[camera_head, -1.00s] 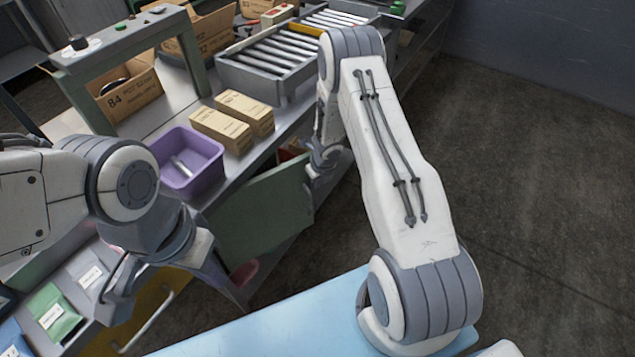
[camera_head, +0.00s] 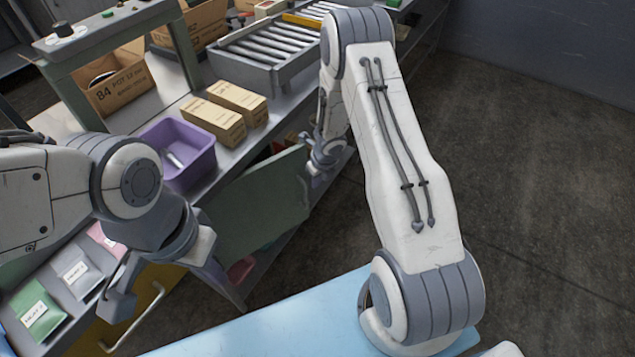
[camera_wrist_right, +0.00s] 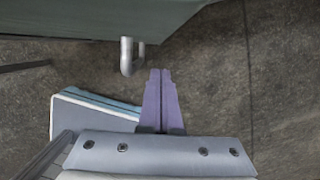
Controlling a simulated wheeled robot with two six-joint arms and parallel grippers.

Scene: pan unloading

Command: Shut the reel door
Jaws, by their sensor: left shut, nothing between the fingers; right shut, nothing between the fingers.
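The reel door appears to be the green panel (camera_head: 262,200) on the bench front, standing open and swung out towards me. In the right wrist view the door (camera_wrist_right: 90,18) crosses the top, with a bent metal handle (camera_wrist_right: 127,58) sticking out from it. My right gripper (camera_wrist_right: 161,74) is shut and empty, its tips just below and to the right of the handle, apparently apart from it. In the head view its wrist is at the door's outer edge, with the fingertips largely hidden. My left gripper (camera_head: 232,294) is shut and empty, pointing down in front of the door's lower left part.
The bench top holds a purple bin (camera_head: 190,158), two cartons (camera_head: 213,120) and a roller conveyor (camera_head: 270,50). A yellow drawer front with a handle (camera_head: 140,320) and packets (camera_head: 40,310) are at lower left. Floor (camera_head: 540,180) is clear on the right.

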